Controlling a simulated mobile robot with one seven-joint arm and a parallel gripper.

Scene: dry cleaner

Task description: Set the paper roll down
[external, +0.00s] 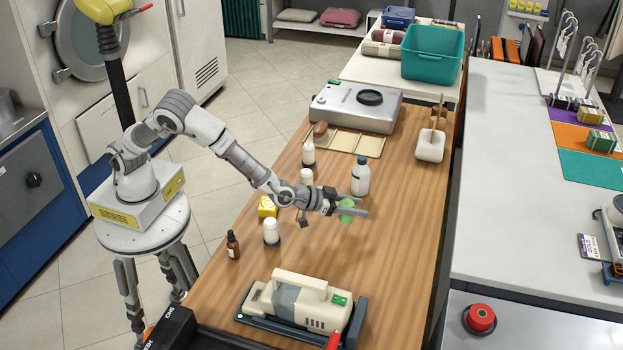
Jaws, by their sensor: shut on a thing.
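My gripper (349,203) is shut on a small green paper roll (346,216), near the middle of the wooden table (400,215). The fingers partly cover the roll. The roll looks to be held a little above the tabletop, but its exact height is hard to tell from this one view. A white bottle with a blue cap (360,177) stands just behind the gripper.
White-topped bottles (271,232), a yellow box (267,207) and a brown dropper bottle (233,245) stand left of the gripper. A cream machine (300,300) is in front. A grey device (357,105) sits behind.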

